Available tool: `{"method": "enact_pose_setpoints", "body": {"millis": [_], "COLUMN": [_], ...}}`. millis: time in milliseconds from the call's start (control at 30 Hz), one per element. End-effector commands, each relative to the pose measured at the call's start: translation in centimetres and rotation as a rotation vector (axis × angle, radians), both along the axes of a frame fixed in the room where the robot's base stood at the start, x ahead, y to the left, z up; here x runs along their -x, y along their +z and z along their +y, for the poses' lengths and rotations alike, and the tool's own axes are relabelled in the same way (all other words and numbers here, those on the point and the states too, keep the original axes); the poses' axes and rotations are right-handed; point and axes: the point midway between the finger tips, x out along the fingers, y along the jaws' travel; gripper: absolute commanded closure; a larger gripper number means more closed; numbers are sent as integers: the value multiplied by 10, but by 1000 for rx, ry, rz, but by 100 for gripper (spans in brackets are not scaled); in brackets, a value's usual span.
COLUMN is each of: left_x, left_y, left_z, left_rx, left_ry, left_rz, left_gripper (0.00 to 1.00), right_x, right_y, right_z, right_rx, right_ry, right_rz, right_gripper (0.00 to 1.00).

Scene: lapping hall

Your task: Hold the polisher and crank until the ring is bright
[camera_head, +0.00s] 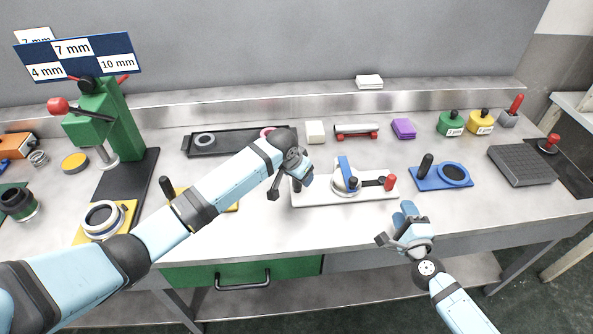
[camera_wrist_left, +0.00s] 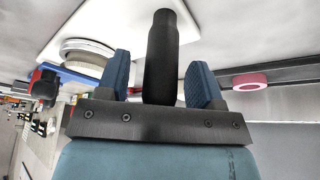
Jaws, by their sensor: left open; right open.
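The polisher (camera_head: 318,196) is a white base on the bench with a ring (camera_head: 344,188), a blue arm over it and a crank with a red knob (camera_head: 390,182) at its right. The ring looks pale grey; its finish is too small to judge. My left gripper (camera_head: 298,178) is over the base's left end and hides part of it. In the left wrist view, its two blue fingers stand open either side of a black upright grip (camera_wrist_left: 160,55), with gaps showing. My right gripper (camera_head: 402,232) is open and empty at the bench's front edge, below the red knob.
A blue plate (camera_head: 430,184) with a black handle stands to the right. A green press (camera_head: 105,120) and a yellow plate (camera_head: 80,237) with a ring are at left. A black tray (camera_head: 225,148) lies behind my left arm. Small blocks and pots line the back.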

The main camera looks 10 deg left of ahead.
Motion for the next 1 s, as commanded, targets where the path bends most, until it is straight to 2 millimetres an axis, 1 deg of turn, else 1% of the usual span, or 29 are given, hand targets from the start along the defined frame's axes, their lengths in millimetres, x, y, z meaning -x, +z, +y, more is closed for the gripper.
{"method": "enact_pose_setpoints", "body": {"millis": [133, 167, 200, 367, 400, 433, 1000], "left_x": [0, 0, 0, 0, 0, 0, 0], "left_y": [0, 0, 0, 0, 0, 0, 1], "left_z": [0, 0, 0, 0, 0, 0, 0], "left_rx": [0, 0, 0, 0, 0, 0, 1], "left_ry": [0, 0, 0, 0, 0, 0, 1], "left_rz": [0, 0, 0, -1, -1, -1, -1], "left_gripper": [39, 42, 51, 88, 97, 100, 100], "right_x": [0, 0, 0, 0, 0, 0, 0], "right_y": [0, 0, 0, 0, 0, 0, 0], "right_z": [0, 0, 0, 0, 0, 0, 0], "right_rx": [0, 0, 0, 0, 0, 0, 0], "right_ry": [0, 0, 0, 0, 0, 0, 0], "right_rz": [0, 0, 0, 0, 0, 0, 0], "right_gripper": [57, 57, 57, 57, 57, 57, 57]}}
